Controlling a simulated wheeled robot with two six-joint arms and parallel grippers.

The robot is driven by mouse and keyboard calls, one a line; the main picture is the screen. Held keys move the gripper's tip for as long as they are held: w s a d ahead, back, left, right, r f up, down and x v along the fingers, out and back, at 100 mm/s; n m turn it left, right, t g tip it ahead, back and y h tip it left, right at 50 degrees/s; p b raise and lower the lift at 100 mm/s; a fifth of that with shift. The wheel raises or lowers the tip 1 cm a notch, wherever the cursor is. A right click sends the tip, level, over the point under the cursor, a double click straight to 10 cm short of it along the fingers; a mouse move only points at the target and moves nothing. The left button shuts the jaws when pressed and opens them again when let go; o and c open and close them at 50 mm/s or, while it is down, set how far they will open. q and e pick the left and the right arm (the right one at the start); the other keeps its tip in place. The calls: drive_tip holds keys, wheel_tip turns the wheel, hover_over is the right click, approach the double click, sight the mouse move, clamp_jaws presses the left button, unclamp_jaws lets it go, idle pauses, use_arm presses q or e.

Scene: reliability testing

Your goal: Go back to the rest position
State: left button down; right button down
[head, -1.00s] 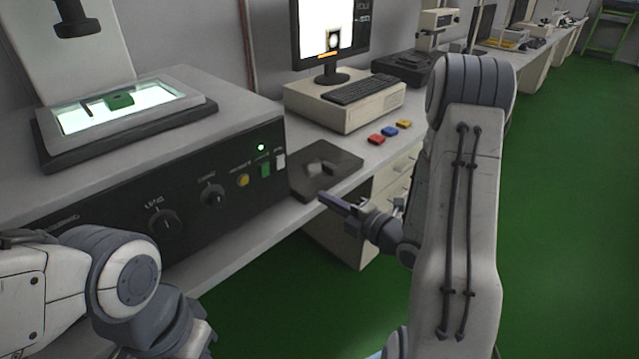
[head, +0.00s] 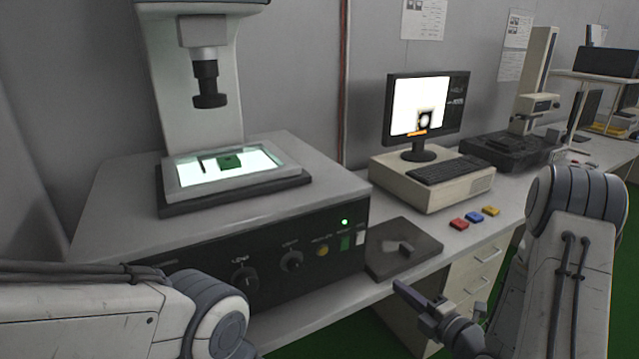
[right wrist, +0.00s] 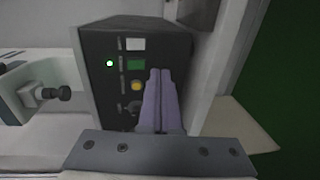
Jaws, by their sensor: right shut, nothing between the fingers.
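My right gripper (head: 415,298) is at the lower right of the head view, in front of the bench edge and just below the dark pad. Its fingers are shut with nothing between them. In the right wrist view the shut fingers (right wrist: 160,100) stand in front of the machine's dark control panel (right wrist: 115,60); I cannot tell how close they are. My left arm comes in at the lower left of the head view, but its gripper is out of the picture.
A measuring machine (head: 110,215) with a lit stage holding a green part (head: 230,161) stands at left.

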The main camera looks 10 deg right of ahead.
drive_tip(key=a+r+m+g+h+p, duration=0.5)
drive_tip(key=a+g, duration=0.3)
drive_tip(key=a, duration=0.3)
drive_tip(key=s+a+r+m+g+p, duration=0.1)
drive_tip(key=s+a+r+m+g, duration=0.1)
drive_tip(key=s, duration=0.6)
drive_tip(key=s+a+r+m+g+p, duration=0.1)
drive_tip(key=s+a+r+m+g, duration=0.2)
drive_tip(key=s, duration=0.6)
drive_tip(key=s+a+r+m+g+p, duration=0.2)
drive_tip(key=s+a+r+m, duration=0.2)
drive_tip(key=s, duration=0.4)
drive_tip(key=shift+s+r+m, duration=0.4)
drive_tip(key=shift+r+m, duration=0.1)
drive_tip(key=shift+r, duration=0.35)
